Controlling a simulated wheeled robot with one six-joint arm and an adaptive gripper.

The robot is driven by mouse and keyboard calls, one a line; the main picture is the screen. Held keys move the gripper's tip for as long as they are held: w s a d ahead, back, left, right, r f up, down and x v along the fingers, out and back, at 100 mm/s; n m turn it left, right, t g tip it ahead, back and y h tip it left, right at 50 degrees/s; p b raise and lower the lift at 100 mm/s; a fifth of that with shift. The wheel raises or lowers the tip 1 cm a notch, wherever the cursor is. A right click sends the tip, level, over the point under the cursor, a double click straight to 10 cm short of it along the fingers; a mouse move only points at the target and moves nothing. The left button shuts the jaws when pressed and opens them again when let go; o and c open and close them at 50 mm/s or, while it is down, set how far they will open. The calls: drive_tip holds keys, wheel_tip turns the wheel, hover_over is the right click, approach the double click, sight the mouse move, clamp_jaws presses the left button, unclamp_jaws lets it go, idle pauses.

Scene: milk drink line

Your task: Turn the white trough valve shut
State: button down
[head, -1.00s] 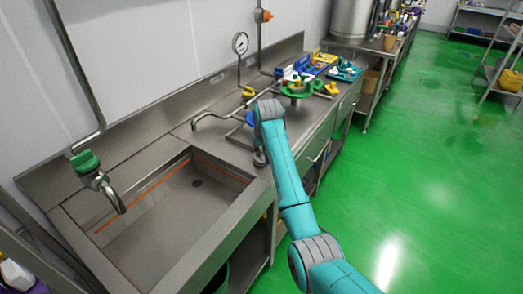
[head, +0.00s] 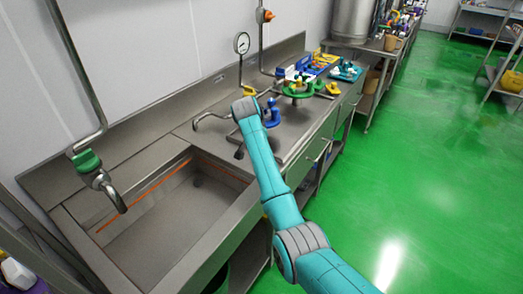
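I cannot make out a white valve; part of the pipework is hidden behind my arm. The steel trough (head: 165,230) is at the lower left. A tap with a green handle (head: 87,160) hangs over its left side. A bent steel spout (head: 208,119) stands on the counter behind the trough, left of my wrist. A yellow handle (head: 248,91) and a blue handle (head: 271,113) show close to my wrist. My gripper (head: 240,153) is a small dark shape below the wrist, near the trough's right back corner. Its fingers are too small and hidden to read.
A round gauge (head: 241,43) stands on a thin pipe by the wall. A green wheel-like fitting (head: 297,90) and a blue tray (head: 318,66) are farther along the counter. An orange-handled valve (head: 264,15) is on a wall pipe. The green floor (head: 430,190) at right is clear.

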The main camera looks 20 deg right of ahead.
drive_tip(key=shift+m, duration=0.3)
drive_tip(key=c, duration=1.2)
unclamp_jaws()
drive_tip(key=shift+r, duration=0.1)
drive_tip(key=v, duration=1.2)
drive_tip(key=shift+w+a, duration=0.1)
drive_tip(key=shift+w, duration=0.05)
